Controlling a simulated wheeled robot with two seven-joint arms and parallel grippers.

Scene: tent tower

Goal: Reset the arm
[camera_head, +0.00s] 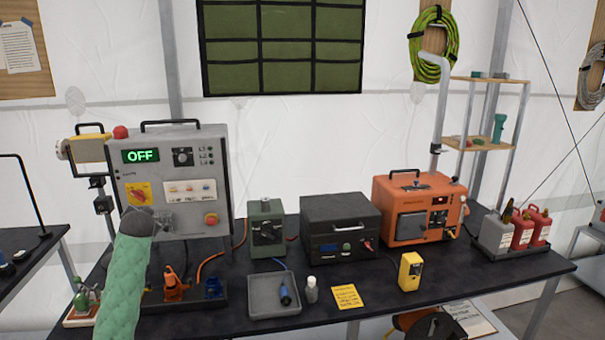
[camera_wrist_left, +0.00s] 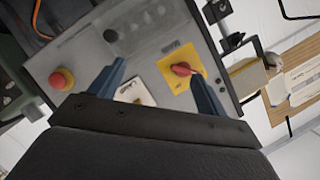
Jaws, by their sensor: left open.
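My left gripper (camera_wrist_left: 158,82) is open and empty in the left wrist view, its two blue fingers apart in front of the grey control box. Between them are the yellow plate with a red rotary switch (camera_wrist_left: 181,69), close to the right finger, and a white label (camera_wrist_left: 133,92). In the head view my green-sleeved left arm rises from the lower left, and its dark wrist end covers the lower left of the control box (camera_head: 190,140). The box's display (camera_head: 147,156) reads OFF. My right gripper is not in view.
On the black table stand a green box (camera_head: 266,232), a black case (camera_head: 340,232), an orange generator (camera_head: 415,200), a grey tray (camera_head: 275,300), and a yellow meter (camera_head: 410,270). Red and grey jugs (camera_head: 522,232) stand at the right. A red stop button (camera_head: 210,219) is near my wrist.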

